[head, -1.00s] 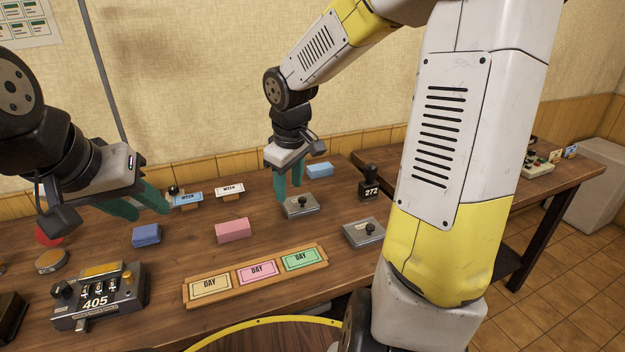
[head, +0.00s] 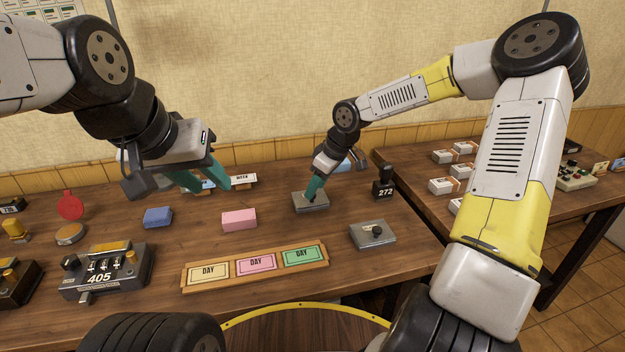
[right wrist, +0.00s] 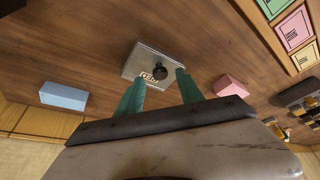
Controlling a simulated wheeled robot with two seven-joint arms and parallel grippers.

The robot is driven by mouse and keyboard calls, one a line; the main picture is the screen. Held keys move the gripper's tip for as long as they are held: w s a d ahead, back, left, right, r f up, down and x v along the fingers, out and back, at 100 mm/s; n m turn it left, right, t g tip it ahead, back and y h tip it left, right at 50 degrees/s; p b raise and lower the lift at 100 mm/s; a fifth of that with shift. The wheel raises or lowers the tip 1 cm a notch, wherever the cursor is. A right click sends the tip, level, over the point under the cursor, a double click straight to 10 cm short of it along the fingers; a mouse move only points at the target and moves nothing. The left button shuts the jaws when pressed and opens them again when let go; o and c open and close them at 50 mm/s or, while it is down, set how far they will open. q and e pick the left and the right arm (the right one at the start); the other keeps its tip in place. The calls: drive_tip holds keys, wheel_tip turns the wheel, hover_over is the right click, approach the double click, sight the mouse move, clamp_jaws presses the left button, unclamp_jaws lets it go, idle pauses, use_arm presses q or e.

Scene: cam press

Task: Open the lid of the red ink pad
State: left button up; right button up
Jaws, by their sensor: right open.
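Two flat grey metal pads with black knobs on their lids lie on the table: a far one (head: 309,204) and a near one (head: 374,239). Both lids look shut. I cannot tell by colour which is red; the far pad's label shows in the right wrist view (right wrist: 148,59) but is hard to read. My right gripper (head: 309,193) is open over the far pad. In the right wrist view its green fingers (right wrist: 160,88) straddle the label edge, with the knob (right wrist: 160,72) just ahead between them. My left gripper (head: 208,184) is open and empty above the table's back.
A pink block (head: 239,220), a blue block (head: 158,217) and a light-blue block (head: 343,166) lie around. A black 272 stamp (head: 383,188) stands right of the far pad. A wooden tray (head: 190,283) holds DAY cards. A 405 counter device (head: 104,275) stands at left.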

drive_tip(key=shift+x, duration=1)
drive_tip(key=shift+r, duration=0.1)
clamp_jaws()
idle(0.6)
